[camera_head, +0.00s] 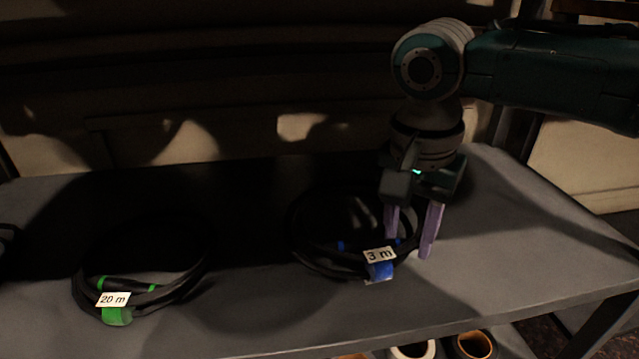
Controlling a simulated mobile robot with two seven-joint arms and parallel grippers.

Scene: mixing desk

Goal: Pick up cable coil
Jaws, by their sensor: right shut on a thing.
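A black cable coil (318,262) with blue bands and a white "3 m" label (380,255) lies on the grey desk in the middle. A second black cable coil (180,288) with green bands and a "20 m" label (113,299) lies to the left. My right gripper (408,246) comes down from above at the right side of the "3 m" coil. Its two light purple fingers straddle the coil's right edge and are shut on it. The coil appears still at desk level. My left gripper is not in view.
The grey desk (520,235) is bare to the right of the "3 m" coil. Part of another dark coil (8,240) shows at the left edge. Several rolls (474,345) sit below the desk's front edge.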

